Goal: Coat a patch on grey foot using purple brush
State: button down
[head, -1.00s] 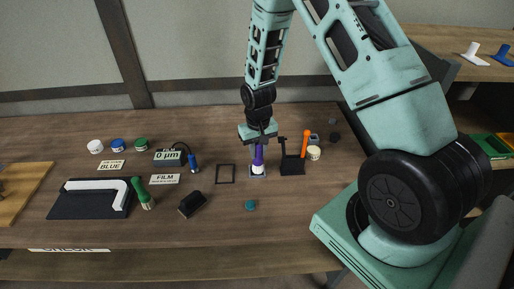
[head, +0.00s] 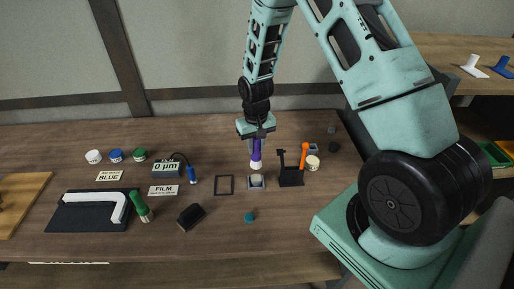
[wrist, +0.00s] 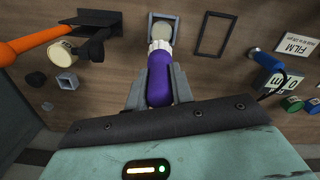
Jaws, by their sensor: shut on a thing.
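My gripper (head: 256,136) is shut on the purple brush (head: 255,153), which hangs upright, pale end down. In the wrist view the purple handle (wrist: 159,82) sits between the two fingers. The brush's pale end is just above or behind a small grey square tray (head: 257,183); in the wrist view it overlaps the tray (wrist: 151,28), and I cannot tell if they touch. A pale foot, white or light grey (head: 473,64), stands on the shelf at the upper right, beside a blue foot (head: 502,68). It is far from my gripper.
A black stand (head: 291,177) with an orange-handled tool (head: 304,154) is close right of the brush. A black frame (head: 224,185) lies left. A gauge reading 0 µm (head: 167,168), jars and a black mat (head: 90,219) with a white bent piece are farther left.

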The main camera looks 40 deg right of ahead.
jog(key=shift+r+p, duration=1.15)
jog(key=shift+r, duration=0.85)
